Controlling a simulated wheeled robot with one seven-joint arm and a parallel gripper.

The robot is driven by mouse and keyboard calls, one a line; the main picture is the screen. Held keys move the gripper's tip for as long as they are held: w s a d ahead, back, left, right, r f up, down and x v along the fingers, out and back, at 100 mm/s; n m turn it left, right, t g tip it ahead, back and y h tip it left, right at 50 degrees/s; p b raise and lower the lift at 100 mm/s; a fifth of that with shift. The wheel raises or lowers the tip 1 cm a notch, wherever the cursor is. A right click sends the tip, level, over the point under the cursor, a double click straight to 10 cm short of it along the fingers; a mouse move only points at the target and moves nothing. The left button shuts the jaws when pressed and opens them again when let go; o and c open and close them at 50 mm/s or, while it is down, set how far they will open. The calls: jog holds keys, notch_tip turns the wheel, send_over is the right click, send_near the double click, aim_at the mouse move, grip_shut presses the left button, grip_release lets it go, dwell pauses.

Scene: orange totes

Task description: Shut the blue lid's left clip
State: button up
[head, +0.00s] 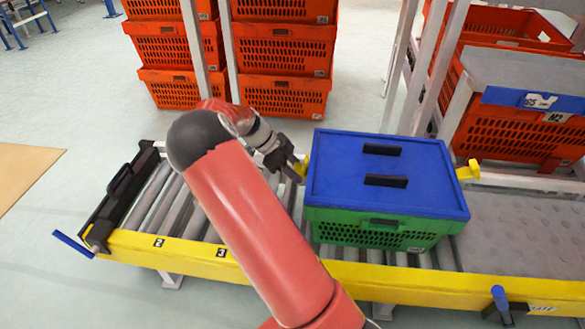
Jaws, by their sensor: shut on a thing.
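The blue lid (335,185) lies on top of a green crate (375,235) on the roller conveyor. It has two black handles. The yellow left clip (302,168) shows at the lid's left edge, partly hidden by my gripper (295,167). My gripper is shut on this clip, reaching in from the left. Whether the clip lies flat against the crate cannot be told. The yellow right clip (467,171) sticks outward from the lid's right edge.
The conveyor's yellow front rail (190,255) runs below the crate. Bare rollers (175,205) lie to the left, ending at a black stop (122,195). Stacked orange totes (285,60) stand behind. A grey-topped orange tote stack (520,125) stands at the right.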

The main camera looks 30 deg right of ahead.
jog(key=shift+s+d+f+g+h+b, duration=0.25)
jog(key=shift+d+f+g+h+b, duration=0.1)
jog(key=shift+g+h, duration=0.45)
jog(key=o, duration=1)
jog(key=shift+r, duration=0.1)
jog(key=v, duration=0.7)
jog(key=shift+a, duration=0.3)
jog(key=shift+r, duration=0.15)
